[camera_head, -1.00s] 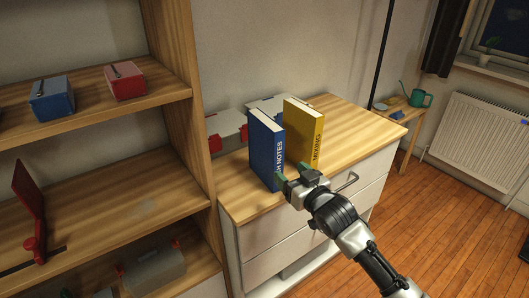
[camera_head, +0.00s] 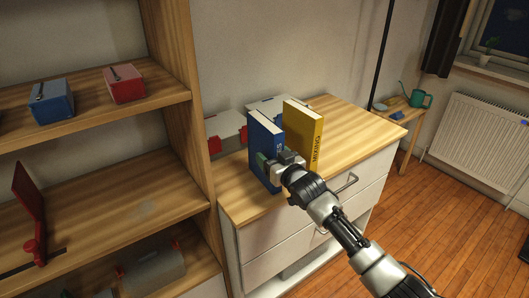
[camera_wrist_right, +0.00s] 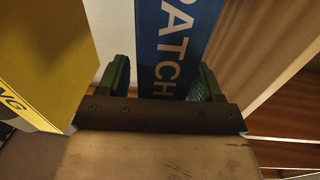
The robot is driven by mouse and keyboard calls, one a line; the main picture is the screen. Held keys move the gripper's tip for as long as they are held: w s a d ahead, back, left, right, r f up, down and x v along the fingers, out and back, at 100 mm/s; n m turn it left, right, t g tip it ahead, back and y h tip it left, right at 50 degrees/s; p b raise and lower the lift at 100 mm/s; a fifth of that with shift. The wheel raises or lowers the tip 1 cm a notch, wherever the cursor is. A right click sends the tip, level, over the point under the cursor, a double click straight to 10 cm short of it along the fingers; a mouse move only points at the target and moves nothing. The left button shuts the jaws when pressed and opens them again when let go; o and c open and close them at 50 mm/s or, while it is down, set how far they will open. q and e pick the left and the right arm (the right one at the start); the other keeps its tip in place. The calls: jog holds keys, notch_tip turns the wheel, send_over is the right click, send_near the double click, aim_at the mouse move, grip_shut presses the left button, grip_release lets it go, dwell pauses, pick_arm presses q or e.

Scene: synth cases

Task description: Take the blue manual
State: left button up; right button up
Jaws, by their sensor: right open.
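The blue manual (camera_head: 262,136) stands upright on the wooden top of a white drawer cabinet (camera_head: 350,120), its spine facing my right arm. My right gripper (camera_head: 273,161) is at the spine in the head view and hides part of its lettering. In the right wrist view, the spine of the blue manual (camera_wrist_right: 178,35) with white letters lies between the two green fingers of my right gripper (camera_wrist_right: 165,80). The fingers are open, with a gap visible on the left side of the spine. My left gripper is not in view.
A yellow book (camera_head: 304,130) stands upright just right of the blue manual. Grey-white boxes (camera_head: 226,124) with red parts sit behind it. A wooden shelf (camera_head: 185,110) rises close on the left. The right part of the cabinet top is clear.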

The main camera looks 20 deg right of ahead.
jog(key=c, duration=1.2)
grip_shut()
jog(key=shift+r, duration=0.1)
